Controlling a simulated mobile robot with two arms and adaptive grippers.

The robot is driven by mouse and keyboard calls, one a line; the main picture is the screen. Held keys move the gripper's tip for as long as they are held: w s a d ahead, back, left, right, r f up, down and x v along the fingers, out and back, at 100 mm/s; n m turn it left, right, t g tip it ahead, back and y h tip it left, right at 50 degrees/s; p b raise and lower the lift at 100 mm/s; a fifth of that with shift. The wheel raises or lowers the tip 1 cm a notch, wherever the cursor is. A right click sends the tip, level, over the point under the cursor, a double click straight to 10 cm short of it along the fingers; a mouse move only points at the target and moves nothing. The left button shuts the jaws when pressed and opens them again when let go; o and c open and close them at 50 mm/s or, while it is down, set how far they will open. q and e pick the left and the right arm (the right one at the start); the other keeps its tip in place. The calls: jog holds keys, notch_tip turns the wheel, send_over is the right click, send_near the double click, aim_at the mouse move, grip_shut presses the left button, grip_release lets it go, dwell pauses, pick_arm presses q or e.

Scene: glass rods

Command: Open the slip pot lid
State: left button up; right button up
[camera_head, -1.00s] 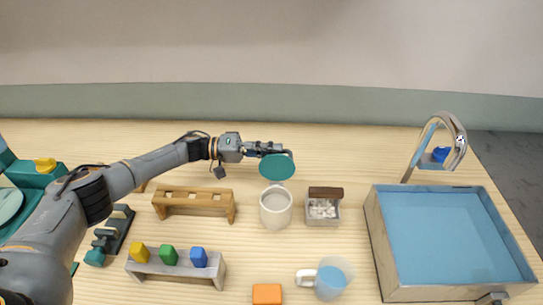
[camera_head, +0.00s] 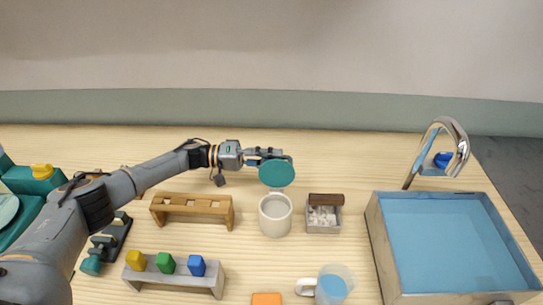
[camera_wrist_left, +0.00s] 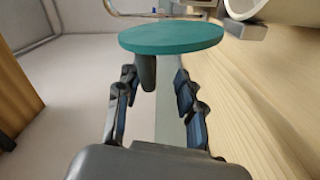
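The slip pot (camera_head: 275,216) is white and stands upright on the table, its mouth uncovered. Its round teal lid (camera_head: 276,174) is raised on the pot's far side, its flat face toward the head camera. My left gripper (camera_head: 288,157) is behind the lid's upper edge, its arm reaching in from the left. In the left wrist view the lid (camera_wrist_left: 172,37) is edge-on, with a dark knob (camera_wrist_left: 147,72) pointing between the fingers of the left gripper (camera_wrist_left: 156,76). The fingers are apart, with gaps visible beside the knob. My right gripper is not in view.
A wooden rack (camera_head: 192,210) stands left of the pot, and a small box of white pieces (camera_head: 323,220) right of it. A rack with coloured blocks (camera_head: 175,276), an orange block (camera_head: 266,299) and a cup (camera_head: 333,284) are in front. A blue basin (camera_head: 445,245) is at right.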

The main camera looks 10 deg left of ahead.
pick_arm(q)
jog(key=shift+r, duration=0.15)
jog(key=s+a, duration=0.2)
jog(key=a, duration=0.9)
jog(key=shift+s+a, duration=0.2)
jog(key=shift+a, duration=0.2)
